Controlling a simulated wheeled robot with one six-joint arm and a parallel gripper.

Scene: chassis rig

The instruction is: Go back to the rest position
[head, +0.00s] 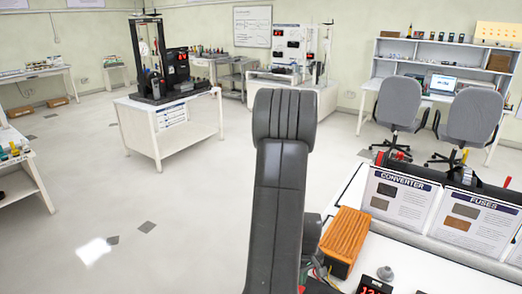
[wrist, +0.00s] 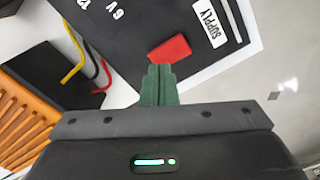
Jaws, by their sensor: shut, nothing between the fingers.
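My gripper (wrist: 158,72) shows in the wrist view, its green fingers pressed together with nothing between them. A red piece (wrist: 168,48) lies just beyond the fingertips on a black panel (wrist: 120,30) with a white SUPPLY label (wrist: 211,35). I cannot tell whether the fingertips touch the red piece. In the head view my dark arm (head: 280,170) stands upright in the middle, and my gripper is not visible there.
An orange ribbed block (head: 345,235) sits on the white bench beside my arm; it also shows in the wrist view (wrist: 20,125). Yellow and red wires (wrist: 72,55) run near the black panel. CONVERTER and FUSES boards (head: 398,195) stand at right. Open floor (head: 190,220) lies left.

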